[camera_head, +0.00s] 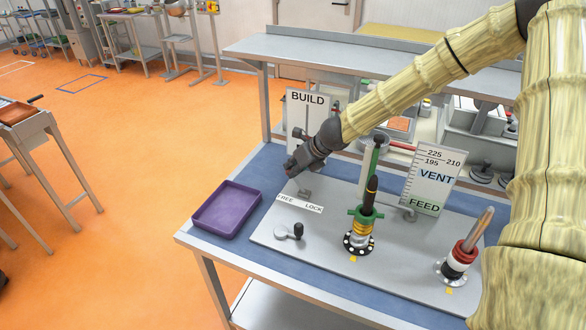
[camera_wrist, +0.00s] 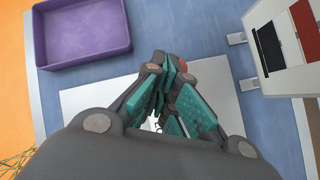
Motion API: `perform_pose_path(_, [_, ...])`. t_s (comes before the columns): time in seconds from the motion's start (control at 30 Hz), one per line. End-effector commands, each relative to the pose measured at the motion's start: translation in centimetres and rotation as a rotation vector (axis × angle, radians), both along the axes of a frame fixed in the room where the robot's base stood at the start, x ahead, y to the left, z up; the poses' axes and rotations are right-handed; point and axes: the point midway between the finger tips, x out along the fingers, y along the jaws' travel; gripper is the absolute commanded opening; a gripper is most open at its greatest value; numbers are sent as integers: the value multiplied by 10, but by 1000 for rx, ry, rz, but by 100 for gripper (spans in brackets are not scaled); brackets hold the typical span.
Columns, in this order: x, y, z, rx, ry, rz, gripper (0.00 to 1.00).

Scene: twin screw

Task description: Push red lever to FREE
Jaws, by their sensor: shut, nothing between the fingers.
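The white FREE / LOCK label (camera_head: 300,203) lies on the grey plate, with FREE at its left end and LOCK at its right. A small grey mount (camera_head: 304,192) stands just behind it. My gripper (camera_head: 291,171) is above and slightly left of this mount, with its fingers together and nothing between them. In the wrist view, the teal-padded fingers of my gripper (camera_wrist: 168,75) meet near the middle.
A purple tray (camera_head: 227,208) sits left on the blue table. The BUILD board (camera_head: 308,110) and VENT / FEED board (camera_head: 432,180) stand upright behind.

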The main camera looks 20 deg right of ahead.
Motion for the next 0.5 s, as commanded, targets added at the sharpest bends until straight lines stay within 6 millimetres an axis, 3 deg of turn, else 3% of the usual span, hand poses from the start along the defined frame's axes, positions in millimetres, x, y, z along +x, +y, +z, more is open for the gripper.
perform_pose_path(0.27, [0, 1, 4, 0, 0, 0, 0])
perform_pose_path(0.5, [3, 7, 22, 0, 0, 0, 0])
